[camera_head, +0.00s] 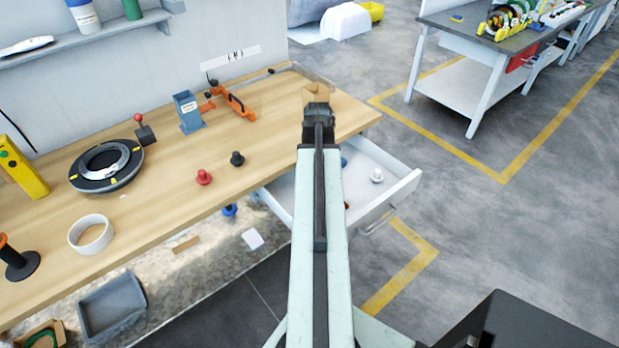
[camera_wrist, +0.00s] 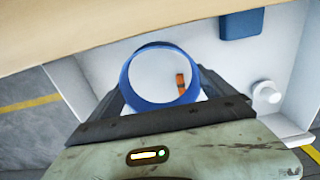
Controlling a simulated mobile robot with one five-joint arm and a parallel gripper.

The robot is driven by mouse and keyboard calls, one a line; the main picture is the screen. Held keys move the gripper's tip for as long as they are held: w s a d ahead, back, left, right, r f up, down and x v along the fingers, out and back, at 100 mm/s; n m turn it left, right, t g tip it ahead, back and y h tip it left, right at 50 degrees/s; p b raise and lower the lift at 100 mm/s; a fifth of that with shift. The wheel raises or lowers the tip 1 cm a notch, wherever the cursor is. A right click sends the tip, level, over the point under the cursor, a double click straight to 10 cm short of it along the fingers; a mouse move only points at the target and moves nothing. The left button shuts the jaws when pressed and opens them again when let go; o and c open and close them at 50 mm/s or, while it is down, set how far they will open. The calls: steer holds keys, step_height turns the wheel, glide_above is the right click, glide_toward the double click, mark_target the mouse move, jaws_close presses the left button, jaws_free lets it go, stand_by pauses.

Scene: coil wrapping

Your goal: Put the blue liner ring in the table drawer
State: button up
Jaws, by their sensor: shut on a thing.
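The blue liner ring (camera_wrist: 126,80) sits between the dark fingers of my gripper (camera_wrist: 165,97) in the wrist view, and the gripper is shut on it. The open white table drawer (camera_head: 402,190) juts out from under the workbench at its right end. In the wrist view the ring is seen over the drawer (camera_wrist: 303,80), and the drawer floor shows through its hole. The ring's height above the floor is hard to tell. In the head view my arm covers part of the drawer, and the ring is hidden behind my arm.
The drawer holds a white knob-like piece (camera_wrist: 266,93), a blue block (camera_wrist: 241,24) and a small orange-brown piece (camera_wrist: 181,80). The wooden tabletop edge (camera_wrist: 90,30) overhangs the drawer's back. On the bench stand a red knob (camera_head: 204,177) and a black knob (camera_head: 237,159).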

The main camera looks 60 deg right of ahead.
steer(key=shift+w+d+f+b, duration=0.25)
steer(key=shift+w+f+b, duration=0.35)
steer(key=shift+f, duration=0.4)
steer(key=shift+w, duration=0.25)
steer(key=shift+s+a+r, duration=0.1)
steer(key=shift+s+r, duration=0.1)
steer(key=shift+r, duration=0.05)
steer(key=shift+f+b, duration=0.3)
steer(key=shift+f, duration=0.3)
steer(key=shift+f, duration=0.1)
steer(key=o, duration=1)
steer(key=shift+r, duration=0.2)
